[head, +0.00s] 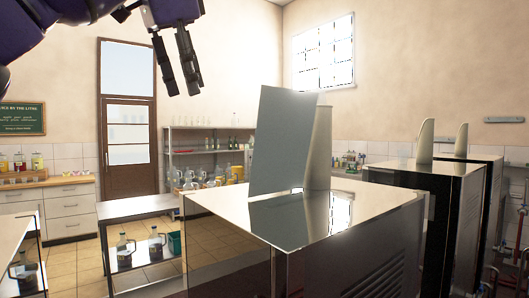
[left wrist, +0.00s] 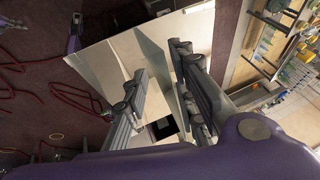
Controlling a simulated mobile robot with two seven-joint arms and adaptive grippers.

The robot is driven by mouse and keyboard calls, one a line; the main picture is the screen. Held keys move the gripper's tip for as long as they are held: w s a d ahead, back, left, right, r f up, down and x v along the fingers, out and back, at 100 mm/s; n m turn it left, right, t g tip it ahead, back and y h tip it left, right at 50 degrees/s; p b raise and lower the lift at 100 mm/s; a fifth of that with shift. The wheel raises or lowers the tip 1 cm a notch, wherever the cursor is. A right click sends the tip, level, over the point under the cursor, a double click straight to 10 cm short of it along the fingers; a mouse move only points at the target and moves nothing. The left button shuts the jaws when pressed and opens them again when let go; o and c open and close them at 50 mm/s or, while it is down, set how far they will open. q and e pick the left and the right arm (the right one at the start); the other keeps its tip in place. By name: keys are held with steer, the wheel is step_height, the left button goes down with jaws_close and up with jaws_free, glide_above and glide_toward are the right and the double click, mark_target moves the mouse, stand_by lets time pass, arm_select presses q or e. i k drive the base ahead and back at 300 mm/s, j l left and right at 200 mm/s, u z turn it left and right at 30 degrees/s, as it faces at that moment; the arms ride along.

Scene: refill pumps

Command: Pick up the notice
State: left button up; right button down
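The notice looks like a thin, plain grey-green sheet (head: 283,140) standing nearly upright, slightly tilted, on the shiny flat top of the nearest metal cabinet (head: 232,205). No writing shows on the side facing me. My left gripper (head: 181,92) hangs in the upper left of the head view, fingers pointing down, apart from the sheet and higher in the picture. Its fingers are spread with nothing between them. In the left wrist view, the sheet (left wrist: 153,53) shows edge-on beyond the gap between the open fingers (left wrist: 161,64). My right gripper is not in view.
A pale upright fin (head: 320,148) stands just behind the sheet on the same cabinet. More dark-sided cabinets (head: 425,185) with similar fins stand to the right. A low shelf (head: 140,215) with jugs is at left. The space above the cabinet's left side is clear.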

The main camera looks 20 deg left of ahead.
mark_target(285, 127)
steer(key=i+l, duration=0.3)
steer(key=i, duration=0.15)
steer(key=i+l, duration=0.35)
steer(key=i, duration=0.1)
